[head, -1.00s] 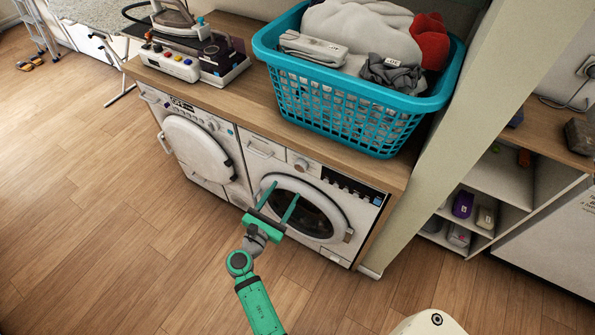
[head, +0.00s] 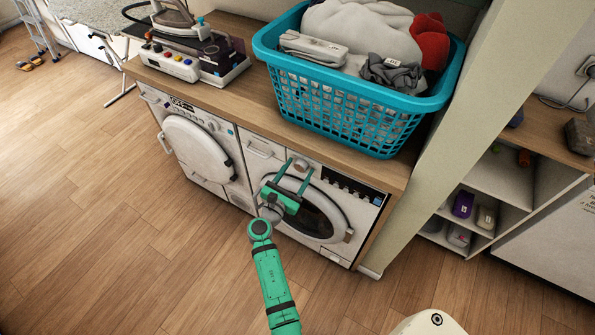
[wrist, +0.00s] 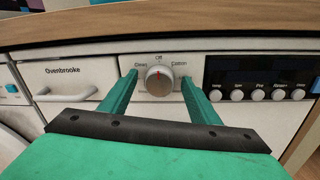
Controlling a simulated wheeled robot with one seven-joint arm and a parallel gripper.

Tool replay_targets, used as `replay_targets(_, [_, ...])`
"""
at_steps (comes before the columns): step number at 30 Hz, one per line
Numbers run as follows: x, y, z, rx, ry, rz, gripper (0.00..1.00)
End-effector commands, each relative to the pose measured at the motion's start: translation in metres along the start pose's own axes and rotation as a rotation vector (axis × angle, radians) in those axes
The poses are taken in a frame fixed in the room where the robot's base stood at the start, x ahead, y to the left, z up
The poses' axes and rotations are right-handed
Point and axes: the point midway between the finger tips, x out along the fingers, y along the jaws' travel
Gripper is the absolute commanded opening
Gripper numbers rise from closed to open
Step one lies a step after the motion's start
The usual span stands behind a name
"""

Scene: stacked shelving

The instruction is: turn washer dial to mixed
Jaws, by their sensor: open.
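The washer (head: 352,215) is the right-hand white machine under the counter, with a round door. Its silver dial (wrist: 159,80) sits on the front panel in the wrist view, its red mark pointing up at "Off". The dial also shows in the head view (head: 301,164). My green gripper (head: 295,168) is open in front of the panel. In the wrist view its fingers (wrist: 157,80) stand either side of the dial, apart from it.
A drawer handle (wrist: 66,94) is left of the dial, and a black panel with several small knobs (wrist: 262,79) is right. The wooden counter (head: 240,105) overhangs above, bearing a blue laundry basket (head: 350,110). A second machine (head: 195,145) stands left. Floor in front is clear.

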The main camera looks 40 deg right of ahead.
Motion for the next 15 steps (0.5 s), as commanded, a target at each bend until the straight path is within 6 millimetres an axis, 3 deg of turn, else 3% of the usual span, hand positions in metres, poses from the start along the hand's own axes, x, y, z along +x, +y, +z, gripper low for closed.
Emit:
replay_targets(4, [-0.0001,-0.0001,0.0,0.0,0.0,0.0,0.56])
replay_targets(9, [-0.0002,0.0,0.0001,0.0,0.0,0.0,0.18])
replay_targets(10, [-0.0003,0.0,0.0001,0.0,0.0,0.0,0.15])
replay_targets(15, [-0.0004,0.0004,-0.0001,0.005,0.0,0.001,0.15])
